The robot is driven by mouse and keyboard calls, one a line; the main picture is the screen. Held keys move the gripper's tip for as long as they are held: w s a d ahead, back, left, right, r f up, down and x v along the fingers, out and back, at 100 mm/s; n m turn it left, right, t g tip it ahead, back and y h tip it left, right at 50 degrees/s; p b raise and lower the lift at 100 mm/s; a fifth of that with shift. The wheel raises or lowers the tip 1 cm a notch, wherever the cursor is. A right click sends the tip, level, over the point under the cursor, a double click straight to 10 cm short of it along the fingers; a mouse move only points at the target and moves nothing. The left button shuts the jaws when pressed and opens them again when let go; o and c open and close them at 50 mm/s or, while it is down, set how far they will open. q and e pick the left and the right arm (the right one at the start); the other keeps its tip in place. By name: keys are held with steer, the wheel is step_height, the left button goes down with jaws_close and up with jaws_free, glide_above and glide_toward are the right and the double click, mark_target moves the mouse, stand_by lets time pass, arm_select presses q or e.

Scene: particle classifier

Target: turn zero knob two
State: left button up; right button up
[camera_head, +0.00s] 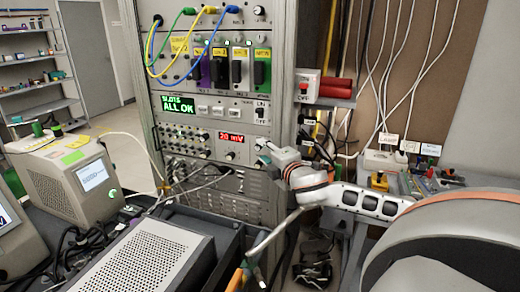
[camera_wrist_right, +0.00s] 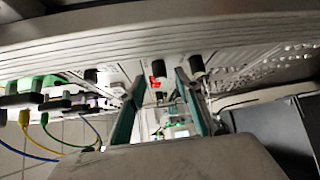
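The rack's control panel (camera_head: 215,145) has a red display reading "20 mV" (camera_head: 231,138) and small dark knobs, one below the display (camera_head: 229,155). Which one is zero knob two cannot be read. My right gripper (camera_head: 268,152) is in front of the panel's right part, right of the display. In the right wrist view its two teal fingers (camera_wrist_right: 160,82) are apart, with nothing held between them. A dark knob (camera_wrist_right: 157,70) shows beyond the gap, and another knob (camera_wrist_right: 196,66) is close to the right fingertip. Contact cannot be told.
A green display reading "ALL OK" (camera_head: 179,105) and modules with yellow, green and blue cables (camera_head: 207,45) are above. A grey perforated box (camera_head: 150,255) fills the front. A beige instrument (camera_head: 70,180) stands left. Loose cables hang at the rack's right.

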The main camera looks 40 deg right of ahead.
mark_target(260, 148)
steer(key=shift+x, duration=1.75)
jaws_close()
